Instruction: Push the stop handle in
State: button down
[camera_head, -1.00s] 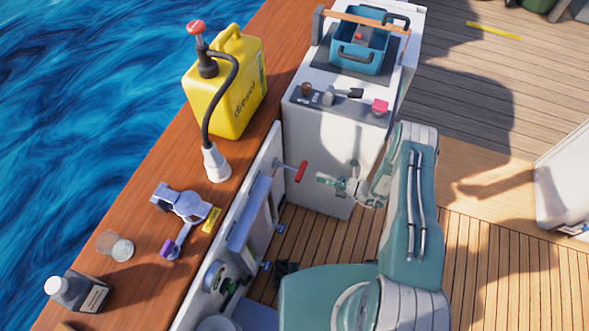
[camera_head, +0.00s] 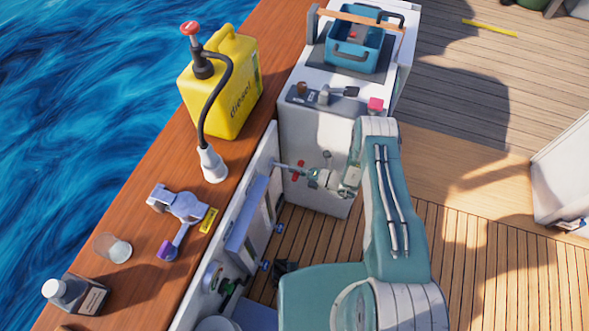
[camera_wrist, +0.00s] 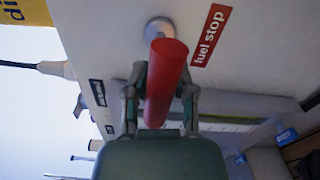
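The stop handle is a red cylindrical grip (camera_wrist: 166,85) on a rod from the white panel, beside a red "fuel stop" label (camera_wrist: 208,36). In the head view the handle (camera_head: 298,170) stands out from the panel, just left of my gripper (camera_head: 314,173). In the wrist view my gripper (camera_wrist: 160,95) has one finger on each side of the red grip. The fingers are spread around it and close to its sides; firm contact cannot be made out. The rod behind the grip is mostly hidden, with a round pale collar at the panel.
A white console (camera_head: 317,126) with levers and a blue toolbox (camera_head: 352,62) stands beyond. A yellow diesel can (camera_head: 232,85) with a hose stands on the wooden ledge at left. The planked deck (camera_head: 475,250) at right is open.

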jog(key=x, duration=0.4)
jog(key=shift+a+f, duration=0.2)
jog(key=shift+a, duration=0.15)
jog(key=c, duration=0.6)
grip_release()
jog(key=shift+c, duration=0.2)
jog(key=shift+a, duration=0.1)
jog(key=v, duration=1.1)
jog(key=shift+d, duration=0.4)
jog(key=shift+s, duration=0.1)
